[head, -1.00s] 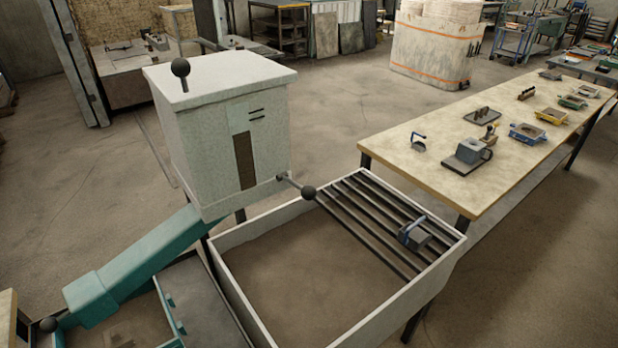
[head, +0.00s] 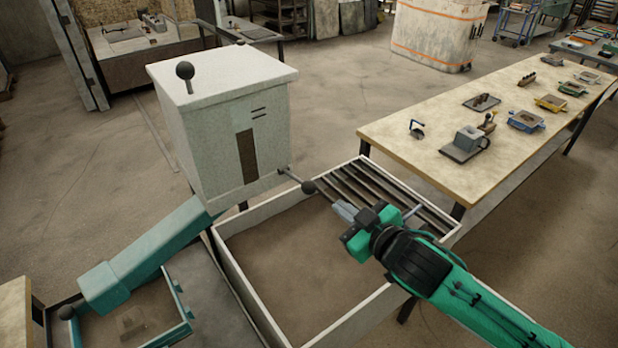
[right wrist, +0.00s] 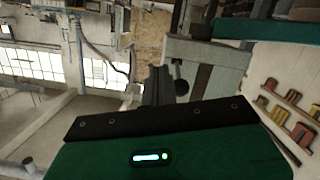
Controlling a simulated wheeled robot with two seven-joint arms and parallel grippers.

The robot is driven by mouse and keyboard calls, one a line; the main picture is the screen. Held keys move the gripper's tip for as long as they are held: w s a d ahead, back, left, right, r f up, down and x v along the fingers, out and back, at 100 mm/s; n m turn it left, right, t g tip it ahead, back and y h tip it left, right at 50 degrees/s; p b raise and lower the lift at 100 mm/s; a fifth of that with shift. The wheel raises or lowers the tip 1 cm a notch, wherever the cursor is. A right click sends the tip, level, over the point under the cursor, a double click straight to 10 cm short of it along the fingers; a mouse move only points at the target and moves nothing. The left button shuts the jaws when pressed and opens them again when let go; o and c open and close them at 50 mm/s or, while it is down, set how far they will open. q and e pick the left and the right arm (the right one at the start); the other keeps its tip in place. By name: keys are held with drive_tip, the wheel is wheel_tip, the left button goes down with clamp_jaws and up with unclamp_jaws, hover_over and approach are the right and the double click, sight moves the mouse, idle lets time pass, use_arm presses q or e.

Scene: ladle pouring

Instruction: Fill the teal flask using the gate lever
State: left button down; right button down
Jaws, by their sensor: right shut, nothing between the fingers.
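The teal flask (head: 184,306) is an open box at the lower left of the head view, partly cut off, with brown material inside. A teal chute (head: 150,250) slopes down over it from the grey hopper (head: 226,130). The gate lever, a thin rod with a black ball knob (head: 308,187), sticks out from the hopper's lower right. My right gripper (head: 344,211) is shut and empty, right of and below the knob, apart from it in the picture. My left gripper is out of view.
A shallow light-walled bin (head: 240,295) with dark bars (head: 365,190) lies under my right arm. A long wooden table (head: 450,140) at right carries several small boxes and tools. Another black knob (head: 185,70) tops the hopper. Open floor lies behind.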

drive_tip(key=s+a+r+n+y, duration=0.2)
drive_tip(key=s+r, duration=0.3)
drive_tip(key=r, duration=0.4)
drive_tip(key=shift+s+a+r+n+g+y+p, duration=0.2)
drive_tip(key=shift+s+r+n+g+y+p, duration=0.2)
drive_tip(key=shift+n+y, duration=0.5)
drive_tip(key=shift+w+a, duration=0.1)
drive_tip(key=shift+w, duration=0.05)
drive_tip(key=p, duration=0.4)
hover_over(309, 184)
drive_tip(key=s+a, duration=0.2)
drive_tip(key=f, duration=0.1)
drive_tip(key=d+f, duration=0.1)
drive_tip(key=d+f+p, duration=0.1)
drive_tip(key=f, duration=0.1)
drive_tip(key=shift+w, duration=0.35)
